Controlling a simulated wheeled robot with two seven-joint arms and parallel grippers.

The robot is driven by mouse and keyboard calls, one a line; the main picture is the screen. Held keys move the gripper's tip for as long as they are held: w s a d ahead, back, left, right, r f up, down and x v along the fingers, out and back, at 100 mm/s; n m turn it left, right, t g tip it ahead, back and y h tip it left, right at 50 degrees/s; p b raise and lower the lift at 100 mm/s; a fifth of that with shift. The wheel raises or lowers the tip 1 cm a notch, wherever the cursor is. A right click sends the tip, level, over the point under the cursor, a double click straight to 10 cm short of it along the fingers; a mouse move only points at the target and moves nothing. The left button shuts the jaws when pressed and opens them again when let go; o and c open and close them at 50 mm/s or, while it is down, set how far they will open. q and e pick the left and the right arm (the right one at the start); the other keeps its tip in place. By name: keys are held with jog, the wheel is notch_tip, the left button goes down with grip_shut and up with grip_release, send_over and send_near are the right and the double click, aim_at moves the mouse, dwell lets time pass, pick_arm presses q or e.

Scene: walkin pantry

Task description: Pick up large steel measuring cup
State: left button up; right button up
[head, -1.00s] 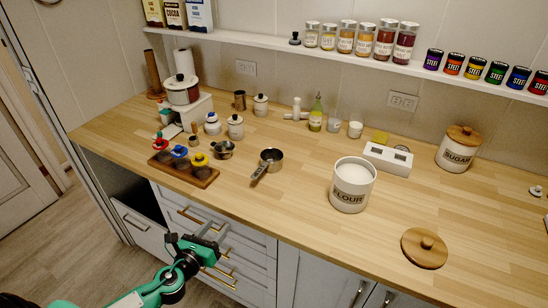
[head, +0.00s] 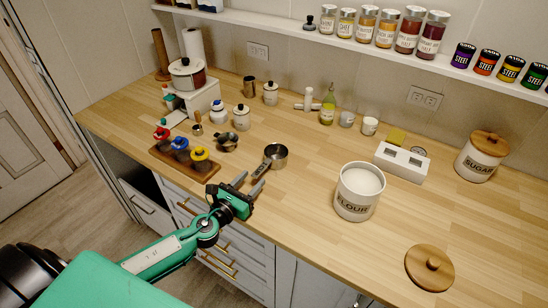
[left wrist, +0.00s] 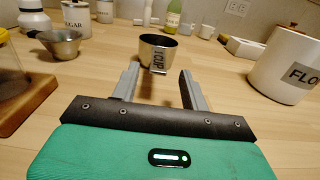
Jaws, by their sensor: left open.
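The large steel measuring cup (head: 275,154) stands upright on the wooden counter, with its handle pointing toward the front edge and my gripper. In the left wrist view the cup (left wrist: 157,50) is straight ahead, beyond the fingertips, with "1 CUP" on the handle that faces me. My left gripper (head: 250,184) is at the counter's front edge, just short of the cup. A smaller steel cup (head: 226,142) stands to the left. My right gripper is not in view.
A wooden rack (head: 184,160) with coloured-lid jars is left of the gripper. A white flour canister (head: 357,205) stands to the right, with a wooden lid (head: 429,268) farther right. The counter between cup and flour canister is clear.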

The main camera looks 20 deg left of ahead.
aim_at(269, 160)
pick_arm(q)
jog(key=shift+w+d+r, duration=0.1)
jog(key=shift+w, duration=1.1)
jog(key=w, duration=0.1)
jog(key=w+p, duration=0.1)
jog(key=w, duration=0.3)
jog(key=shift+d+f, duration=0.2)
jog(key=shift+d, duration=0.15)
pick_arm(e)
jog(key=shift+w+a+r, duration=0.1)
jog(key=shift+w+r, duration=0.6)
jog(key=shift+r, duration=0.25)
pick_arm(q)
jog(key=shift+s, duration=0.1)
grip_shut()
